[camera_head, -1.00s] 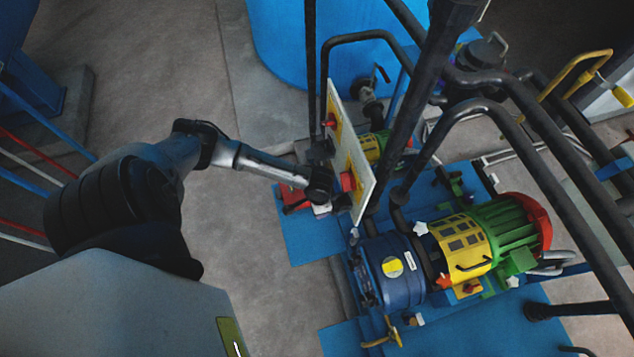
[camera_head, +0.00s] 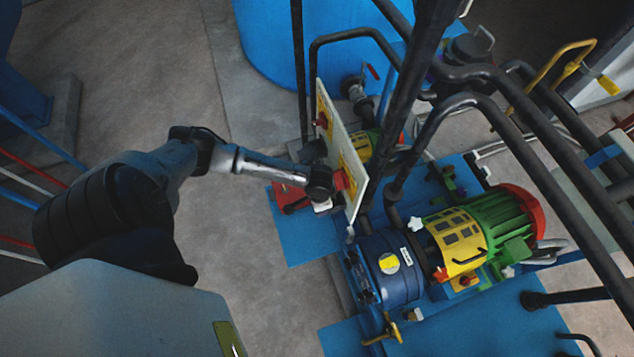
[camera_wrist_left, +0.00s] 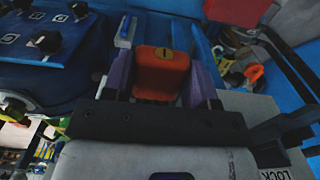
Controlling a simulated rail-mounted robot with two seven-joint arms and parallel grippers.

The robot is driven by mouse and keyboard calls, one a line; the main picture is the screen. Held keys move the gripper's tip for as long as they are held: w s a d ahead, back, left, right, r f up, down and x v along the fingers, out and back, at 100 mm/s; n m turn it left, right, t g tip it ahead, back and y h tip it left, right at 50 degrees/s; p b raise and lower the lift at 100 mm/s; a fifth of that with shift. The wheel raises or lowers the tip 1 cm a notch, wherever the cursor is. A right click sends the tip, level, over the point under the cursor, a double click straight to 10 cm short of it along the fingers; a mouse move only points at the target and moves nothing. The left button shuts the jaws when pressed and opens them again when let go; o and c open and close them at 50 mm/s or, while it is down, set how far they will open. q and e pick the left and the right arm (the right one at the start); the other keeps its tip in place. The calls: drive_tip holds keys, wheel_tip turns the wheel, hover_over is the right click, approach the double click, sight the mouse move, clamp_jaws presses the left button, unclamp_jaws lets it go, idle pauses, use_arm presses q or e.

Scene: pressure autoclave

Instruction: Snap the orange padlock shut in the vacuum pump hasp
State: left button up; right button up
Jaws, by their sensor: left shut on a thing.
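The orange padlock (camera_wrist_left: 161,72) shows in the left wrist view, its body between the two purple-padded fingers of my left gripper (camera_wrist_left: 160,82). The gripper is shut on it. The padlock's shackle is hidden, so I cannot tell whether it is open or closed. In the head view my left gripper (camera_head: 322,204) is low at the left side of an upright white panel (camera_head: 352,160). The padlock is not clear there. I cannot make out the vacuum pump hasp in either view. My right gripper is not in view.
Dark pipe rails (camera_head: 409,90) rise just right of the panel. A blue pump housing (camera_head: 385,280) with a yellow and green motor (camera_head: 495,232) stands right of the gripper. In the left wrist view a blue box with black knobs (camera_wrist_left: 48,42) is at left. Bare floor lies left.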

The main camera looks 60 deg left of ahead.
use_arm(q)
drive_tip(key=shift+w, duration=0.25)
drive_tip(key=o, duration=1.1)
drive_tip(key=shift+o, duration=0.2)
